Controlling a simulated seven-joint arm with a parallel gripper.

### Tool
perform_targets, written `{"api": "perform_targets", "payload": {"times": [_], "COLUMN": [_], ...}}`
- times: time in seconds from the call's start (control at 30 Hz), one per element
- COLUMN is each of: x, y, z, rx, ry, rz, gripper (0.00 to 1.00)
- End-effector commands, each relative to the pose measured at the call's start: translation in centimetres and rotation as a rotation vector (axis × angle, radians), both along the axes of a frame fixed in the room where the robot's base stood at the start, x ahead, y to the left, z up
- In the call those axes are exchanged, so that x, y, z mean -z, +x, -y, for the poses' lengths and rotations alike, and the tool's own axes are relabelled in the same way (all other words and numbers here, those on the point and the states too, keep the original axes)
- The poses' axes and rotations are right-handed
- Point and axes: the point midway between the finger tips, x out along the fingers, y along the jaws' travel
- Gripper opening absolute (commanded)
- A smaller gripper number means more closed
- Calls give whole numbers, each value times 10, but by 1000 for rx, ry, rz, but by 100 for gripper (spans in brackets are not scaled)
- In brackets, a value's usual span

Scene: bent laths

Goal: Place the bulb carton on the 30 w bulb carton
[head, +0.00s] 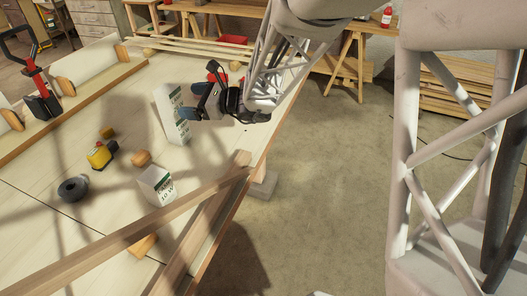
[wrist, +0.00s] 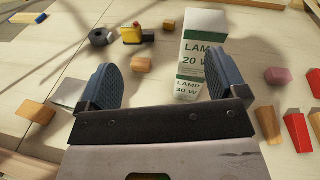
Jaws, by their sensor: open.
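A white and green carton marked LAMP 20 W (wrist: 205,52) stands on a carton marked LAMP 30 W (wrist: 187,88), forming a tall upright stack. In the head view the 20 W carton (head: 171,100) is the upper part and the 30 W carton (head: 179,131) the lower. A separate carton marked 10 W (head: 158,186) stands on the table nearer the head camera. My gripper (head: 188,101) is beside the stack, fingers apart and empty. In the wrist view my gripper (wrist: 160,76) has its right finger overlapping the stack's right edge; I cannot tell whether it touches.
A yellow tape measure (head: 99,155), a dark ring (head: 73,189) and wooden blocks (head: 141,158) lie on the table. The wrist view shows a pink block (wrist: 278,75) and red pieces (wrist: 299,132) to the right. A long wooden beam (head: 140,230) crosses the near edge.

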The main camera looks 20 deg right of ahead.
Motion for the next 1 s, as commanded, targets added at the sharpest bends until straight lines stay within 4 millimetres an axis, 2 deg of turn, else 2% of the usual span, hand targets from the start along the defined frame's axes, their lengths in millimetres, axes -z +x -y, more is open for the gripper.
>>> {"api": "perform_targets", "payload": {"times": [0.2,0.47,0.77,1.0], "x": [-16,-21,-20,-21], "y": [-62,-139,-218,-269], "z": [-24,-32,-14,16], "rx": [-218,-485,-785,-1021], "ry": [-258,-591,-974,-1281], "rz": [102,243,417,553], "gripper": [91,91,91,91]}}
